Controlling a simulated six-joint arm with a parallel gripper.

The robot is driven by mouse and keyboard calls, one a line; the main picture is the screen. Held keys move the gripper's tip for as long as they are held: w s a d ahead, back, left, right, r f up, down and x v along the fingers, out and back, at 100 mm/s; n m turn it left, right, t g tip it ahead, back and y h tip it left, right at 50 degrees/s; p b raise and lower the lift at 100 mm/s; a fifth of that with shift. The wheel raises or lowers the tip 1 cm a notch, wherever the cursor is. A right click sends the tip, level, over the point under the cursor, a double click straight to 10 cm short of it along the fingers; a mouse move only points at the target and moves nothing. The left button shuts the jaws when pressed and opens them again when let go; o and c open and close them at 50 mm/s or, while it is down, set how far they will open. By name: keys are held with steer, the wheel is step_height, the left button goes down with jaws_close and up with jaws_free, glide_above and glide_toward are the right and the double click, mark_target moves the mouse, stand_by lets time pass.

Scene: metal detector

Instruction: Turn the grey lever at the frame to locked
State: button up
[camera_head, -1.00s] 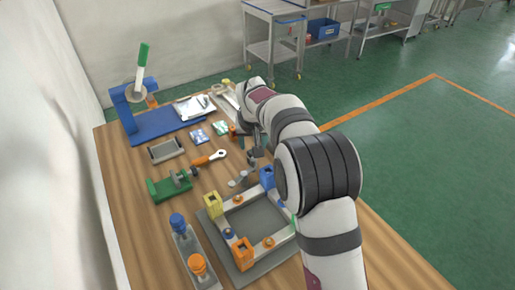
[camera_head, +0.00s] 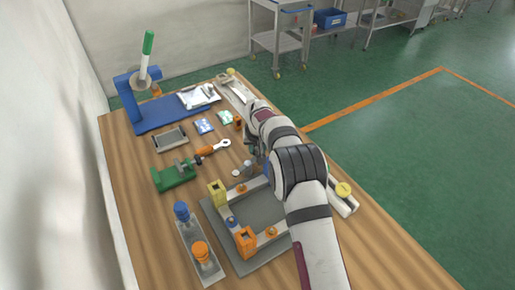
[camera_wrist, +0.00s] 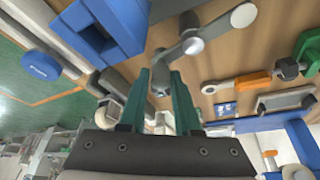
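The grey lever (camera_wrist: 212,34) shows in the wrist view, with a pale round disc at its far end and a grey rounded end near my fingertips. In the head view it is small beside the frame (camera_head: 214,216), close to my gripper (camera_head: 258,158) and partly hidden by my arm. My gripper (camera_wrist: 160,80) has two green fingers standing apart, one on each side of the lever's near end. I see gaps beside that end, so the fingers do not look closed on it. A blue corner block (camera_wrist: 118,35) of the frame is just left of the fingers.
A green clamp (camera_head: 175,176), an orange-handled wrench (camera_head: 212,148) and a grey tray (camera_head: 170,139) lie left of my gripper. Blue and orange knobs stand on a grey strip (camera_head: 190,240). A blue stand (camera_head: 130,98) is at the back. The table's right front is clear.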

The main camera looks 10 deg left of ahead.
jaws_close()
steer(key=n, duration=0.1)
steer(key=a+n+y, duration=0.1)
steer(key=n, duration=0.1)
steer(key=shift+w, duration=0.25)
steer(key=n, duration=0.1)
steer(key=a+n+g+y, duration=0.1)
steer(key=shift+w+n, duration=0.1)
steer(key=shift+n, duration=0.2)
steer(key=shift+s+a+n+g+y, duration=0.15)
steer(key=shift+a+n+g, duration=0.3)
steer(key=shift+n, duration=0.75)
steer(key=shift+s+a+n+g+y, duration=0.1)
steer(key=shift+a+n+g+y, duration=0.35)
steer(key=shift+n, duration=0.75)
steer(key=shift+a, duration=0.1)
steer(key=shift+o, duration=2.4)
jaws_free()
